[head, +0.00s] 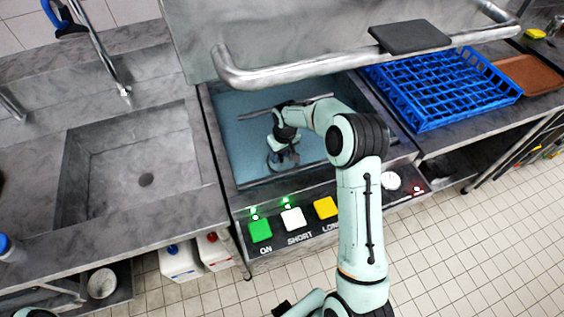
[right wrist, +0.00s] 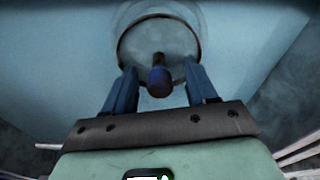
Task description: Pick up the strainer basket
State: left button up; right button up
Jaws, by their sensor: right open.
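The strainer basket (right wrist: 158,40) is a round, see-through basket with a rim and an upright dark blue knob. In the right wrist view it lies on the pale blue floor of the dishwasher. My right gripper (right wrist: 160,72) is open, with one blue finger on each side of the knob and gaps visible between. In the head view my right gripper (head: 283,158) reaches down into the dishwasher chamber (head: 236,130), and the basket is mostly hidden under it. My left gripper does not show.
The raised steel hood with its bar handle (head: 300,72) hangs over the chamber's back, with a dark tray (head: 410,37) on it. A blue rack (head: 430,122) stands at right, a sink (head: 110,170) at left. Buttons (head: 260,230) line the front.

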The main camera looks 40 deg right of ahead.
jog(key=shift+w+f, duration=0.25)
jog(key=shift+f, duration=0.85)
jog(key=shift+s, duration=0.1)
grip_shut()
